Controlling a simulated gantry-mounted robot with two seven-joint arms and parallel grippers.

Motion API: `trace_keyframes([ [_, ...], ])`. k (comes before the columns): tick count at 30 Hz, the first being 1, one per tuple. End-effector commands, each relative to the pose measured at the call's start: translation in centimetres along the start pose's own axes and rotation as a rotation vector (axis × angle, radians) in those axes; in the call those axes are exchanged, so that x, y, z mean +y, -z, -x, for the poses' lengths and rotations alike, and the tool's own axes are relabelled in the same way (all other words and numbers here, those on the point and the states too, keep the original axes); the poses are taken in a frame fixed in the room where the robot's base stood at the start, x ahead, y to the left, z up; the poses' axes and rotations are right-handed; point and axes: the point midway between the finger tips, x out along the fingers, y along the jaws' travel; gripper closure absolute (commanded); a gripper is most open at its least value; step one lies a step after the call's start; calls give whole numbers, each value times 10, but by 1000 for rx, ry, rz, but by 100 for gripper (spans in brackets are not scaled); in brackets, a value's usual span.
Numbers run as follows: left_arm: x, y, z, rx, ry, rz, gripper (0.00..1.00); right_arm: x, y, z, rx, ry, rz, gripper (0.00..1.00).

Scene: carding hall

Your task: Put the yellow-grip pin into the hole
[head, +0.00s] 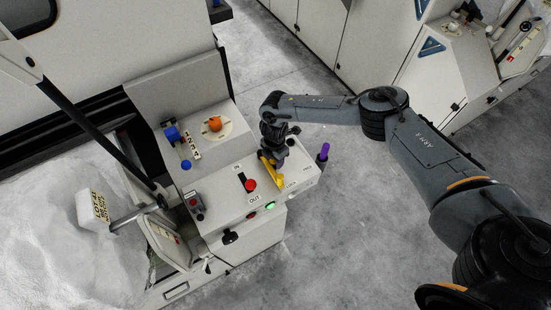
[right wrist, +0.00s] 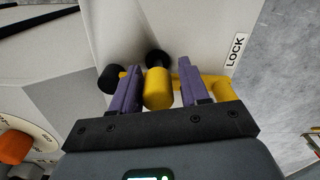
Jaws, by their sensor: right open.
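My right gripper (head: 274,158) is over the right part of the control panel in the head view. In the right wrist view its two purple fingers (right wrist: 157,88) stand open, one on each side of a yellow cylindrical grip (right wrist: 157,90), with gaps visible. This looks like the yellow-grip pin. A yellow bar-like part (head: 271,173) shows below the gripper in the head view. A yellow part (right wrist: 219,87) also shows behind the right finger, near a LOCK label (right wrist: 235,50). I cannot make out the hole. My left gripper is not in view.
The panel (head: 225,205) carries an orange knob (head: 214,124), a blue lever (head: 172,133), a red knob (head: 250,184) and a green button (head: 270,205). A purple-grip piece (head: 324,152) stands at its right edge. Black knobs (right wrist: 110,79) are near my left finger. Floor is clear beyond.

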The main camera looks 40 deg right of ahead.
Motion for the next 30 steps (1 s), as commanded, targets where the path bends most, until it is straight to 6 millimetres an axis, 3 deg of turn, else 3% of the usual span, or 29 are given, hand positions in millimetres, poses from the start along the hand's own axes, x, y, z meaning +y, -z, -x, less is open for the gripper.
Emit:
trace_keyframes([
  [8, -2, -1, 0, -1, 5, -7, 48, 2, -1, 6, -1, -9, -5, 39],
  [21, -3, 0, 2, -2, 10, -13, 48, 0, -1, 77, 0, -4, -1, 39],
  [30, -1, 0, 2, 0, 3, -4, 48, -2, -1, 105, -1, 1, -1, 39],
])
